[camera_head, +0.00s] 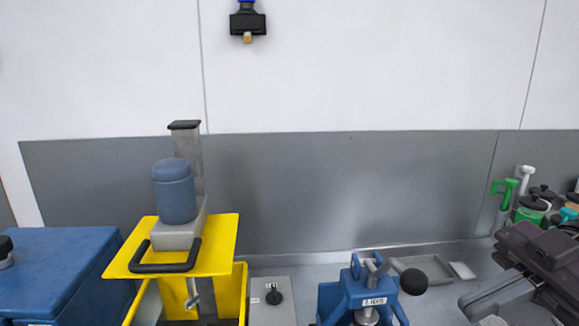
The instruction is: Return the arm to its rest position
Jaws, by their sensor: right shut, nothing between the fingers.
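My right arm comes in from the right edge. Its dark gripper (490,303) is low at the right, with grey fingers pointing left and down, shut and empty. My left arm and gripper are not in view.
Green and dark bottles or valves (530,208) crowd behind my right gripper. A grey wall panel (350,190) closes the back. Open air lies above the fixture.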

